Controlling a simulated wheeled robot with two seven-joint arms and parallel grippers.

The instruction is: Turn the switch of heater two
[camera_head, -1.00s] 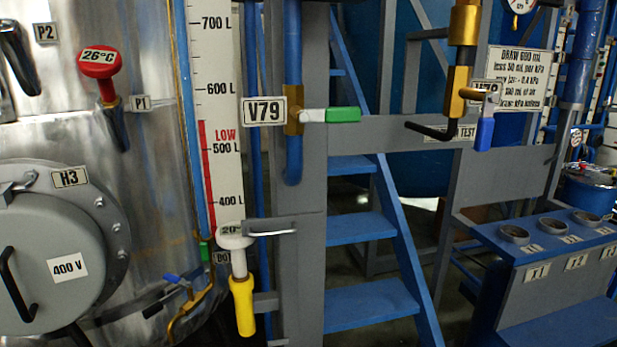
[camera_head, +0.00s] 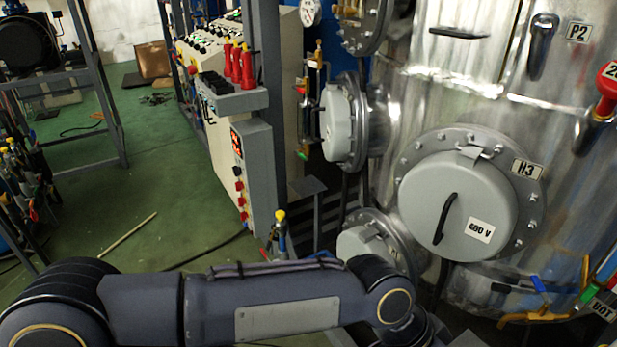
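A round grey heater cover labelled H3 and 400 V (camera_head: 420,200) is on the metal tank at the right. A second grey cover (camera_head: 338,125) sits to its left, and a third (camera_head: 362,243) is lower, partly hidden by my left arm. No H2 label is readable. A narrow grey control box (camera_head: 252,165) with a red display (camera_head: 237,143) and a column of red and dark knobs (camera_head: 240,187) stands left of the tank. I cannot tell which knob belongs to heater two. My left arm crosses the bottom of the view; its gripper is out of view. My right gripper is not in view.
Red handles (camera_head: 242,65) stand on a grey ledge (camera_head: 235,98) above the control box. A sloped control panel (camera_head: 215,45) is behind. A tool rack (camera_head: 22,180) is at the left edge. Open green floor (camera_head: 155,175) lies between; a stick (camera_head: 128,235) lies on it.

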